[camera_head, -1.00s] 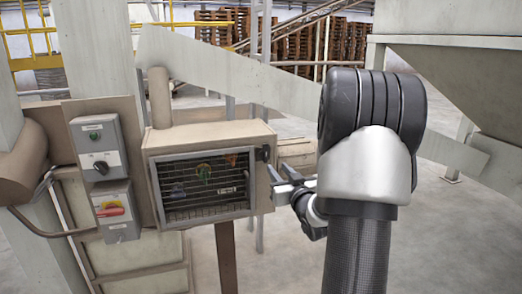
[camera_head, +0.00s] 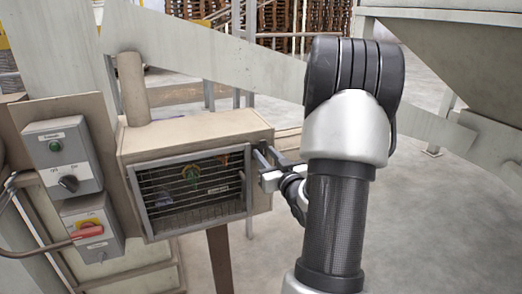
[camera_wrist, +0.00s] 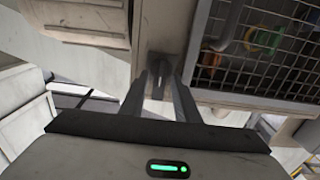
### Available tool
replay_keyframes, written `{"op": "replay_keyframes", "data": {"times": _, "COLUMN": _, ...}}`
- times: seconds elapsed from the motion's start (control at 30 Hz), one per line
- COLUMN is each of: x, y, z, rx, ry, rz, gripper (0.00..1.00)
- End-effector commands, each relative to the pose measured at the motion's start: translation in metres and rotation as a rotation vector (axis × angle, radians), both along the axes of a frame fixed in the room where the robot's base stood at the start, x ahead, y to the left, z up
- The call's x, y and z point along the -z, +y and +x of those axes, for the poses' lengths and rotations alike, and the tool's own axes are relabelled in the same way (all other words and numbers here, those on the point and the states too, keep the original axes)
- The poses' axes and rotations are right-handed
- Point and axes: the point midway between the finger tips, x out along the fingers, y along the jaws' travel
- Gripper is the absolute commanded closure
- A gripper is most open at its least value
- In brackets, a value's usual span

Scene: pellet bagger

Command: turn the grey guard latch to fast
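The grey guard latch (camera_wrist: 159,64) is a small dark grey piece on the side of the beige guard box, seen in the wrist view just beyond my fingertips. My gripper (camera_wrist: 160,80) points straight at it, its two fingers apart on either side of the latch's near end. I cannot tell whether they touch it. In the head view my gripper (camera_head: 265,158) is at the upper right corner of the guard box (camera_head: 195,133), and it covers the latch there. The wire mesh guard door (camera_head: 195,190) is closed on the box front.
Left of the box are a grey switch box (camera_head: 62,155) with a green button and black knob, and a red-handled switch (camera_head: 88,231) on yellow. A beige cylinder (camera_head: 133,88) stands on the box. Clear floor (camera_head: 430,220) lies to the right.

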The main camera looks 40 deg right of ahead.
Motion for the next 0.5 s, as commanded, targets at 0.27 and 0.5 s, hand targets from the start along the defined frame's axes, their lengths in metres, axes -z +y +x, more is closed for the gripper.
{"op": "replay_keyframes", "data": {"times": 0.27, "x": 0.0002, "y": -0.0001, "z": -0.0008, "rx": 0.000, "ry": 0.000, "rz": 0.000, "gripper": 0.71}}
{"op": "replay_keyframes", "data": {"times": 0.5, "x": 0.0000, "y": 0.0000, "z": -0.0006, "rx": 0.000, "ry": 0.000, "rz": 0.000, "gripper": 1.00}}
